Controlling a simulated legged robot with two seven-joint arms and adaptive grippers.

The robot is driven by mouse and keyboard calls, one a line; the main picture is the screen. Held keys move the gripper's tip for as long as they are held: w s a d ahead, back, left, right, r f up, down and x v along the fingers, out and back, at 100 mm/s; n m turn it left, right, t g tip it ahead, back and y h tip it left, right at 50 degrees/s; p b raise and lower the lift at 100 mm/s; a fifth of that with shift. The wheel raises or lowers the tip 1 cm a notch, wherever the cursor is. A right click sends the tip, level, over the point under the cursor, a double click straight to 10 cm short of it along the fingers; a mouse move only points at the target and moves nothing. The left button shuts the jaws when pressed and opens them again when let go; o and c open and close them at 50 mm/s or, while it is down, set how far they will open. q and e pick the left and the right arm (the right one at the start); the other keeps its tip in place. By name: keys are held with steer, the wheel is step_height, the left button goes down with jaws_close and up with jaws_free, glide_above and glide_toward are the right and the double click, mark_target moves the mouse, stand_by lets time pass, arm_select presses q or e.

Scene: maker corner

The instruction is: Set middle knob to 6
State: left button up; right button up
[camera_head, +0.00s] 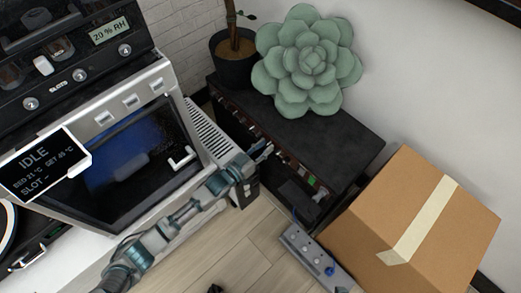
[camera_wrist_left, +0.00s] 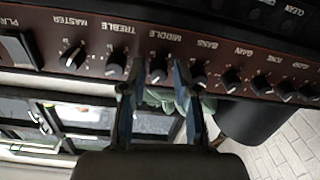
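The middle knob (camera_wrist_left: 158,71) is a black knob on the amplifier's dark red panel (camera_wrist_left: 222,62), under the label MIDDLE in the left wrist view. Its setting is too small to read. My left gripper (camera_wrist_left: 154,78) is open, with one fingertip on each side of that knob; I cannot tell whether either touches it. The treble knob (camera_wrist_left: 115,66) and bass knob (camera_wrist_left: 198,75) lie just outside the fingers. In the head view my left gripper (camera_head: 262,153) is at the front of the black amplifier (camera_head: 335,140), and the knob is hidden.
A cardboard box (camera_head: 415,215) stands right of the amplifier. A power strip (camera_head: 312,255) lies on the floor before it. A white machine (camera_head: 135,140) stands left, beside my arm.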

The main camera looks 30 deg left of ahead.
arm_select(q)
steer(key=v, duration=1.2)
steer(key=shift+f, duration=0.15)
steer(key=shift+w, duration=0.1)
